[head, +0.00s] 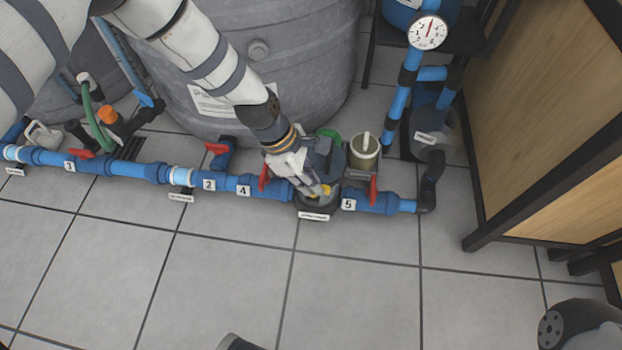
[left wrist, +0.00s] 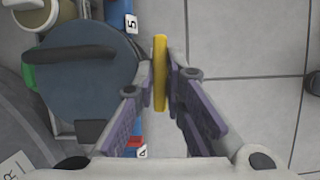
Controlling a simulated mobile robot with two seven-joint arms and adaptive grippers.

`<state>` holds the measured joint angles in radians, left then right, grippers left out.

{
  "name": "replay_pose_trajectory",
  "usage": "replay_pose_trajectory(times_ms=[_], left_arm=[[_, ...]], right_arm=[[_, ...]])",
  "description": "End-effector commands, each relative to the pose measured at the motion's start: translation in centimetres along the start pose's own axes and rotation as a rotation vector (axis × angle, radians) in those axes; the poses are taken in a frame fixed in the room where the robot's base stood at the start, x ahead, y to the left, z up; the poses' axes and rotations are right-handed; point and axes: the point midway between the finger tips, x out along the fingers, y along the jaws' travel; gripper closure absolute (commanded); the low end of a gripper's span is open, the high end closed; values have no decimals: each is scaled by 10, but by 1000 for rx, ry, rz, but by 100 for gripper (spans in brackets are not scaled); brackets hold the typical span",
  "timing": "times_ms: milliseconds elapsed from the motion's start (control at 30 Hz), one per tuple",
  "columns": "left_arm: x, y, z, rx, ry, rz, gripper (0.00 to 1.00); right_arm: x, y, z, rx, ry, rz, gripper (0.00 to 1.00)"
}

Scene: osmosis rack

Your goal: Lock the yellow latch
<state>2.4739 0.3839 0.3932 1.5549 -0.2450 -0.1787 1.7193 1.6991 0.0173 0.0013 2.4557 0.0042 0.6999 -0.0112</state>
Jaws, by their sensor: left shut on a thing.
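The yellow latch (left wrist: 160,72) stands edge-on between the fingertips of my left gripper (left wrist: 161,85) in the left wrist view, and the fingers are shut on it. In the head view my left gripper (head: 318,186) points down at the dark pump housing (head: 318,204) between the pipe pieces labelled 4 and 5. Only a small yellow patch of the latch (head: 325,190) shows there beside the fingers. A round blue-grey lid (left wrist: 88,80) lies left of the fingers in the left wrist view.
A blue pipe line (head: 120,168) with red valve handles (head: 373,190) runs along the floor. A large grey tank (head: 275,70) stands behind it. A beige cup-like part (head: 363,152) is close to my left gripper.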

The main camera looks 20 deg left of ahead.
Motion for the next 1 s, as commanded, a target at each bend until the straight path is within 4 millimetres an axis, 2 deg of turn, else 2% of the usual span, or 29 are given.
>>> replay_pose_trajectory(times_ms=[267,1000], left_arm=[[1,2,0,181,0,-74,100],[3,5,2,834,1,-344,100]], right_arm=[[3,0,-1,-1,-7,0,69],[16,0,-8,-6,-39,2,69]])
